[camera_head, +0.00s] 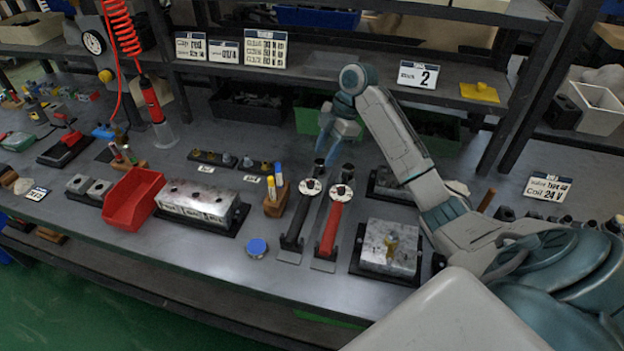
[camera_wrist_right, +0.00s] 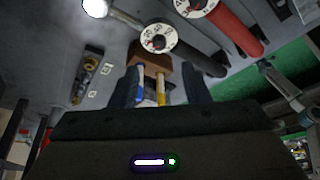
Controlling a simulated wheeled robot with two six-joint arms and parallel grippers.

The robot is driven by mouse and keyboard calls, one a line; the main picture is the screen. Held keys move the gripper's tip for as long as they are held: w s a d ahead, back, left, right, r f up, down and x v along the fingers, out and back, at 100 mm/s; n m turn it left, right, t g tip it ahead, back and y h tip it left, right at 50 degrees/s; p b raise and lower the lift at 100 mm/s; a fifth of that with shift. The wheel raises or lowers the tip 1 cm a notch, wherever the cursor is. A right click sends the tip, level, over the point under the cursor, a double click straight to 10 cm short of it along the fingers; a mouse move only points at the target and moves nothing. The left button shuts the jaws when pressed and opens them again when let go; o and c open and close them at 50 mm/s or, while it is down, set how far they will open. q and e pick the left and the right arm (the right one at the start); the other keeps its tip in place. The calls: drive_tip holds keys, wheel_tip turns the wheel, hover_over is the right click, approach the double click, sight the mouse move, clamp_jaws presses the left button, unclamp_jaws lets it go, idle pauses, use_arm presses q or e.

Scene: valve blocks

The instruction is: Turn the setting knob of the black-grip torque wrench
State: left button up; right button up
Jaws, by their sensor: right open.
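The black-grip torque wrench (camera_head: 293,236) lies on the bench in a stand, its white dial (camera_head: 311,187) at the far end. In the right wrist view its dial (camera_wrist_right: 160,38) and dark grip (camera_wrist_right: 203,61) show. A red-grip torque wrench (camera_head: 329,232) lies parallel on its right, with a similar white dial (camera_head: 341,192). My right gripper (camera_head: 325,163) is open and empty, pointing down above and just beyond the dials in the head view. It touches neither wrench. In the right wrist view its fingers (camera_wrist_right: 163,72) frame a wooden pen holder behind. My left gripper is out of view.
The wooden holder (camera_head: 275,204) with blue and yellow pens stands left of the black-grip wrench. A metal valve block (camera_head: 390,247) on a black base stands to the right. A blue-lidded tin (camera_head: 257,247) and red bin (camera_head: 131,200) are left. Bare bench lies in front.

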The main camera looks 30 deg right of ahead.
sight(311, 183)
drive_tip(key=b+x, duration=0.1)
drive_tip(key=x, duration=0.3)
drive_tip(key=shift+f, duration=0.1)
drive_tip(key=p+x, duration=0.1)
drive_tip(key=x, duration=0.2)
drive_tip(key=shift+a+f, duration=0.1)
drive_tip(key=shift+f, duration=0.1)
drive_tip(key=shift+a+f, duration=0.15)
drive_tip(key=shift+f, duration=0.2)
drive_tip(key=shift+a+f, duration=0.1)
drive_tip(key=shift+f, duration=0.15)
drive_tip(key=shift+w, duration=0.1)
clamp_jaws()
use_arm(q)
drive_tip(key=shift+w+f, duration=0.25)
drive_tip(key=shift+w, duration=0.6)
